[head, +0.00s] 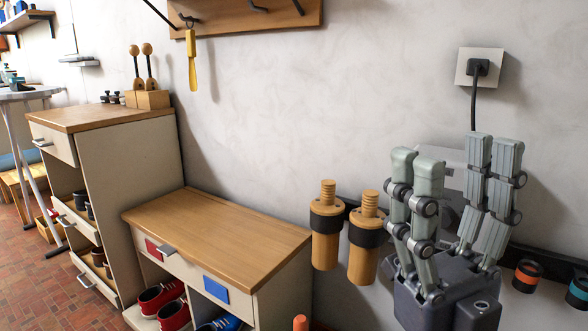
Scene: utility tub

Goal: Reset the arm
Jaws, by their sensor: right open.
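My right gripper (456,178) is at the right of the head view, raised in front of the white wall. Its grey jointed fingers point up and stand apart, with nothing between them. It covers part of the wall and part of the dark rail behind it. My left gripper is not in the head view.
Two wooden cylinders (327,240) hang in dark holders just left of my right gripper. A low wooden-topped shoe cabinet (225,228) and a taller cabinet (90,116) stand left. A plugged-in socket (479,67) is above. A yellow shoehorn-like tool (191,62) hangs from a hook.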

